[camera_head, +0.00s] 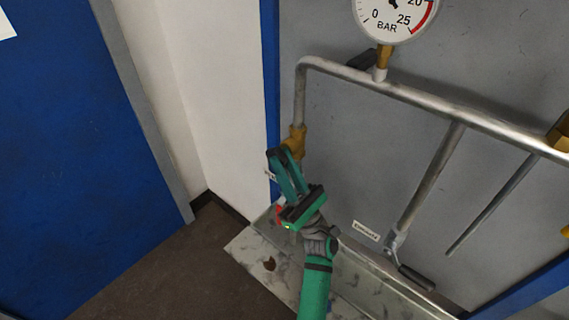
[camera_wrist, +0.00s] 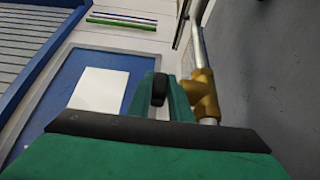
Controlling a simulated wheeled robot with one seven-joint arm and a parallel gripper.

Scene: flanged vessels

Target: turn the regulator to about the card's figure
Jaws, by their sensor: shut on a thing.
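The regulator appears to be the brass fitting (camera_head: 297,141) at the lower left end of the steel pipe. The fitting also shows in the wrist view (camera_wrist: 205,97), with a dark knob (camera_wrist: 158,90) beside it between my fingers. My gripper (camera_head: 281,158) reaches up to the fitting and is shut on that knob, whose grip is partly hidden by the fingers. The round pressure gauge (camera_head: 397,14) is cut off by the top edge; 0, 20 and 25 BAR show, but only the needle's lower end. No readable card figure shows.
The steel pipe (camera_head: 452,107) runs across a grey panel, with a branch (camera_head: 430,180) going down to a dark lever. A small label (camera_head: 366,231) sits below. A blank white sheet (camera_wrist: 99,90) hangs on the blue door. A marbled ledge (camera_head: 262,262) lies beneath.

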